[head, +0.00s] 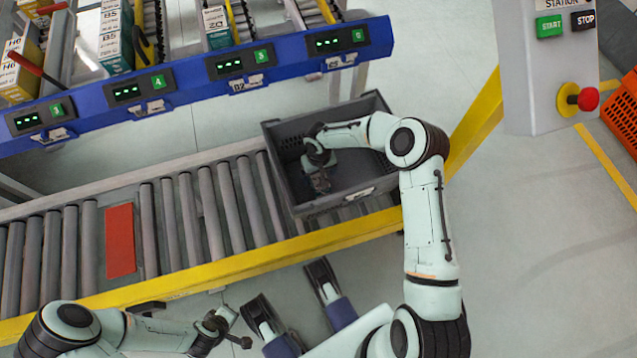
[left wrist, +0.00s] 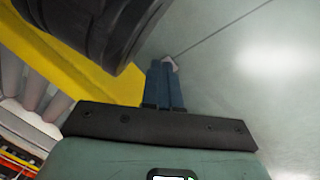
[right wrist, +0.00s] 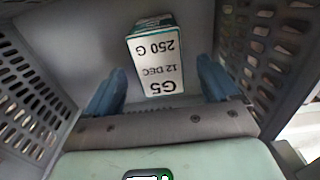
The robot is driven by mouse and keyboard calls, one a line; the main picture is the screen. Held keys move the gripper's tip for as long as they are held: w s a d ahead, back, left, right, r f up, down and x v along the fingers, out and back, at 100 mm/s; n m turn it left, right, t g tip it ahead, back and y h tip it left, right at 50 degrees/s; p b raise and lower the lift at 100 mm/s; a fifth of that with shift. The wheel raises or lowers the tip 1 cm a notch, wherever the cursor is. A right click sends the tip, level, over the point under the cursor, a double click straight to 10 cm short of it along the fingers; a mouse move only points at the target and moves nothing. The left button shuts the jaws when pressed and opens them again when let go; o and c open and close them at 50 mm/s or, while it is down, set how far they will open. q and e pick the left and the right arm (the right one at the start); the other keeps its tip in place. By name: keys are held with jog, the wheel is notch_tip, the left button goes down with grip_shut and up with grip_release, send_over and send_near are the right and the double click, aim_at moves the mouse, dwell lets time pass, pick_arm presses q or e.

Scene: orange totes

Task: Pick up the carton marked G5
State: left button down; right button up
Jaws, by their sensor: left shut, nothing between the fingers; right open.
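The carton marked G5 (right wrist: 155,62) is white with a teal end, and its label reads upside down in the right wrist view. It lies inside the grey tote (head: 345,198) on the roller conveyor. My right gripper (head: 320,182) is down in the tote. Its open fingers (right wrist: 158,88) stand apart, one on each side of the carton's near end, with gaps visible. In the head view I cannot make out the carton behind my gripper. My left gripper (head: 230,328) is empty, in front of the conveyor. Its fingers are together in the left wrist view (left wrist: 165,85).
The tote's slotted walls (right wrist: 265,50) rise close around my right gripper. A yellow rail (head: 200,278) edges the conveyor, where a red plate (head: 120,240) lies. Behind stands a blue-fronted rack (head: 190,80) with several cartons. A control box (head: 560,70) stands at the right.

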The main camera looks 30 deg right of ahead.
aim_at(319, 177)
notch_tip(319, 177, down, 5)
jog(key=shift+b, duration=0.8)
pick_arm(q)
jog(key=shift+g, duration=0.6)
jog(key=s+f, duration=0.2)
jog(key=s, duration=0.1)
jog(key=shift+s+a+f, duration=0.15)
jog(key=shift+a+f, duration=0.05)
jog(key=shift+f, duration=0.2)
pick_arm(e)
jog(key=c, duration=1.2)
jog(key=shift+r, duration=0.1)
